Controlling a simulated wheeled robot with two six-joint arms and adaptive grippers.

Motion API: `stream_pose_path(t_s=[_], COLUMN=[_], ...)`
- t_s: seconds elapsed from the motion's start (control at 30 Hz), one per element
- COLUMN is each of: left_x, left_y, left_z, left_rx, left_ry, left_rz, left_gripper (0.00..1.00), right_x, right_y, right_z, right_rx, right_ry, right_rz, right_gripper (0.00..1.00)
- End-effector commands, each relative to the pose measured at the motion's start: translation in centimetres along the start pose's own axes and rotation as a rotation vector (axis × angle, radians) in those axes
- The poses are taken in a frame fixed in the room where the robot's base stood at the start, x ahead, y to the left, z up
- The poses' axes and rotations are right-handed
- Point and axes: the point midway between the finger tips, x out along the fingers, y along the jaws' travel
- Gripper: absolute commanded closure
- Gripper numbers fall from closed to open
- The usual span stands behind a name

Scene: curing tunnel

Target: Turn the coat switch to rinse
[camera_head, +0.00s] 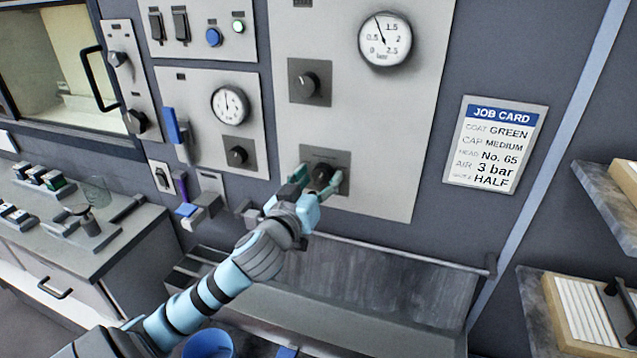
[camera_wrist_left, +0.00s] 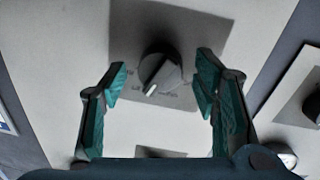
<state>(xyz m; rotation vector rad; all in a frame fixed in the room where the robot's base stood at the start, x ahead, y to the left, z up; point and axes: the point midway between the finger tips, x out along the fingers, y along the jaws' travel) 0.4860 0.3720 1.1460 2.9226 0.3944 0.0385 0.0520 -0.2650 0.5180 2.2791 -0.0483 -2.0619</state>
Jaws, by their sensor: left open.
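A dark rotary knob (camera_head: 323,172) sits on a grey square plate low on the tall light panel. In the left wrist view the knob (camera_wrist_left: 160,68) has a white pointer mark aimed to the picture's lower left, near small lettering too blurred to read. My left gripper (camera_head: 315,179) is in front of this knob, with its teal fingers apart. In the left wrist view the gripper (camera_wrist_left: 162,76) has one finger on each side of the knob, with gaps showing. I cannot read a label naming it the coat switch. My right gripper is out of view.
Another knob (camera_head: 309,84) and a pressure gauge (camera_head: 385,40) are higher on the panel. A left panel holds a gauge (camera_head: 230,104) and a knob (camera_head: 237,156). The job card (camera_head: 495,144) reads coat green. A rail (camera_head: 400,254) and trough lie below.

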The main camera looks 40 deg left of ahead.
Motion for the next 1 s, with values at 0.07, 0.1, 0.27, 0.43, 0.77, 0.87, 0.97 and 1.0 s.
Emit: stream_pose_path(t_s=[0.07,0.1,0.27,0.43,0.77,0.87,0.97,1.0], left_x=[0.1,0.1,0.0,0.0,0.0,0.0,0.0,0.0], left_y=[0.0,0.0,0.0,0.0,0.0,0.1,0.1,0.1], left_z=[0.0,0.0,0.0,0.1,0.0,-0.1,-0.2,-0.2], left_rx=[0.000,0.000,0.000,0.000,0.021,0.053,0.101,0.126], left_ry=[0.000,-0.001,0.000,-0.001,-0.003,-0.006,-0.010,-0.012], left_rz=[0.000,0.000,0.000,0.000,0.000,0.000,-0.002,-0.002], left_gripper=[0.45,0.45,0.56,0.83,0.93,0.93,0.93,0.93], right_x=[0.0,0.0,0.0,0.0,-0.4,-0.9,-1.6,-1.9], right_y=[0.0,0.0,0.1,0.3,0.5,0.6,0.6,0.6], right_z=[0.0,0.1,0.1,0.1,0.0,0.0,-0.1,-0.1], right_rx=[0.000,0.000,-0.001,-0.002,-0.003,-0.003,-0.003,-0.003], right_ry=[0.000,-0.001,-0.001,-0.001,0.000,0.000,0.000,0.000], right_rz=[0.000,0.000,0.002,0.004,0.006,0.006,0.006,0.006], right_gripper=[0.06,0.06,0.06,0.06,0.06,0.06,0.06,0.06])
